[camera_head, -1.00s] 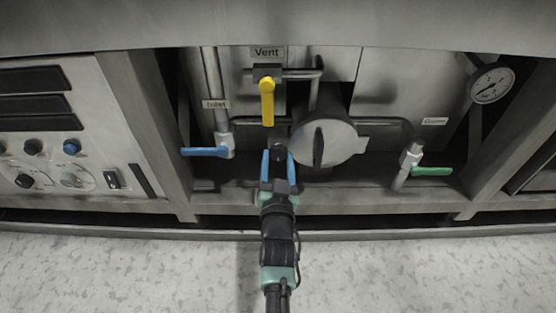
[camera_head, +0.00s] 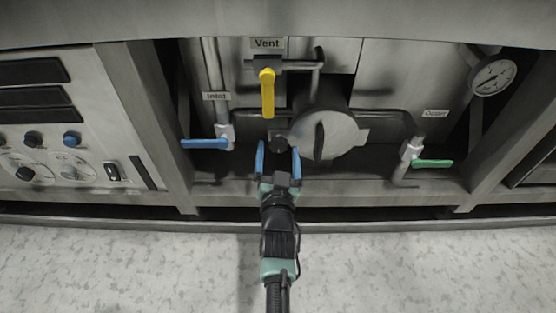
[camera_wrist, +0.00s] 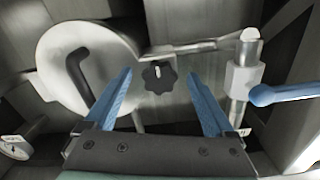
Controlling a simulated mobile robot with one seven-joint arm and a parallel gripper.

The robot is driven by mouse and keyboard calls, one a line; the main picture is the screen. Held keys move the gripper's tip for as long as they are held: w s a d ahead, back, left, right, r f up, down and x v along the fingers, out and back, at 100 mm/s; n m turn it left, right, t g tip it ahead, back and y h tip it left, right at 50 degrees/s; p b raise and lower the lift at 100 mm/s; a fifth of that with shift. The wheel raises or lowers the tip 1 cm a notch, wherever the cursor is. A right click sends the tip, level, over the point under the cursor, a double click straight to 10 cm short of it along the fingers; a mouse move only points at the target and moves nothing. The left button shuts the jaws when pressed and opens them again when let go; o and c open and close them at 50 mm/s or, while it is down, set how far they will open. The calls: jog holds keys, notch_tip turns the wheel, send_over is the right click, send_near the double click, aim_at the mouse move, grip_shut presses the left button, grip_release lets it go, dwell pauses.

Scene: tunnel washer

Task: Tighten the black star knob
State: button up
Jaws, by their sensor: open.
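The black star knob (camera_wrist: 158,77) sits on a bracket beside the round metal cover (camera_wrist: 60,60) in the wrist view. In the head view the knob (camera_head: 279,145) shows small and dark, left of the cover (camera_head: 335,135). My gripper (camera_head: 278,150) is open, with its two blue fingers apart on either side of the knob's line. In the wrist view my gripper (camera_wrist: 160,80) holds nothing, and the knob appears between and slightly beyond the fingertips. I cannot tell whether the fingers reach around it; no contact shows.
A yellow vent lever (camera_head: 267,93) hangs just above the knob. A blue inlet lever (camera_head: 205,143) is to the left and a green outlet lever (camera_head: 432,163) to the right. A pressure gauge (camera_head: 493,76) is at upper right. A frame rail (camera_head: 340,187) runs below.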

jog(key=s+p, duration=0.6)
jog(key=s, duration=0.6)
jog(key=shift+s, duration=0.4)
